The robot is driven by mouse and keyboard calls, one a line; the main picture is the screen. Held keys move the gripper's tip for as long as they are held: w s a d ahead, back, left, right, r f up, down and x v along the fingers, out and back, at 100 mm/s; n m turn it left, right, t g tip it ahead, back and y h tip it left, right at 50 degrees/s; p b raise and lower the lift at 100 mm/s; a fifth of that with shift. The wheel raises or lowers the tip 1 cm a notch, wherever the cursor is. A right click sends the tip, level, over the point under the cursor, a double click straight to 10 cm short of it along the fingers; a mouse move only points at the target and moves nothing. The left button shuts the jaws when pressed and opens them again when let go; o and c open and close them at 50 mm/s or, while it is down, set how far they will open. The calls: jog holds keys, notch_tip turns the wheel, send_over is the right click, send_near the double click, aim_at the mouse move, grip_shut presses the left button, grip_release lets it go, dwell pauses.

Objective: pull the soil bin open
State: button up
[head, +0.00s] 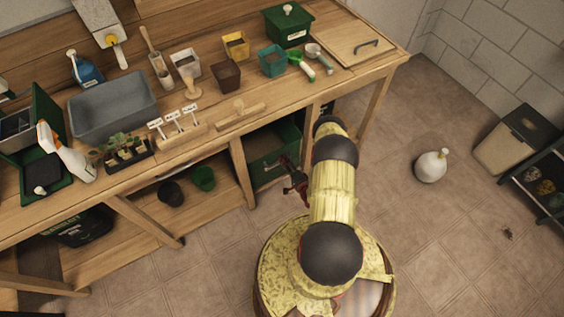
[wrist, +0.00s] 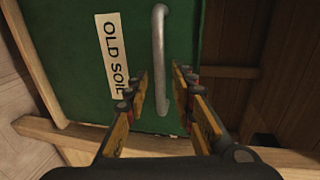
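The soil bin is a green box under the bench. In the head view its front (head: 268,169) shows below the bench top, left of my arm. In the wrist view its green front (wrist: 85,60) carries a white label (wrist: 114,55) reading "OLD SOIL" and a grey bar handle (wrist: 160,60). My gripper (wrist: 160,84) is open, with one finger on each side of the handle's lower part. The fingers look apart from the handle; how deep they reach around it I cannot tell. In the head view my gripper (head: 293,180) is small and dark in front of the bin.
Wooden bench legs (head: 242,172) stand beside the bin, and a wooden rail (wrist: 100,136) crosses in the wrist view. The bench top holds pots, a grey tub (head: 113,106) and tools.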

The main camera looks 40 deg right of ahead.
jog(key=shift+w+d+f, duration=0.15)
jog(key=shift+w, duration=0.55)
jog(key=c, duration=0.3)
grip_shut()
